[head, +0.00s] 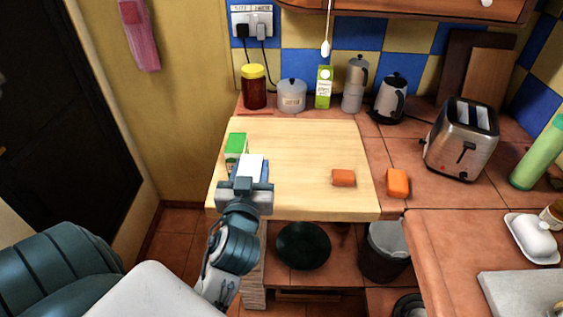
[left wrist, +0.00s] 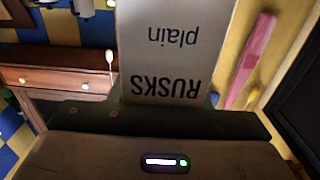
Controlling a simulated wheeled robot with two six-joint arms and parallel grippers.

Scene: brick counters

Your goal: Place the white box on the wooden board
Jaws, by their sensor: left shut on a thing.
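The white box (head: 251,166) shows just beyond my left gripper (head: 246,184) in the head view, over the left front part of the wooden board (head: 300,195). In the left wrist view the box (left wrist: 170,60) fills the middle, with "RUSKS plain" printed upside down on its face. My left gripper is shut on this box. Its lower part is hidden by the gripper, and I cannot tell whether it touches the board. My right gripper is not in view.
A green-and-white carton (head: 236,145) stands close behind the box on the board. An orange-brown block (head: 343,177) lies on the board's right side; an orange one (head: 397,182) lies off it. The board's middle is clear. A jar (head: 254,87) and toaster (head: 462,140) stand beyond.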

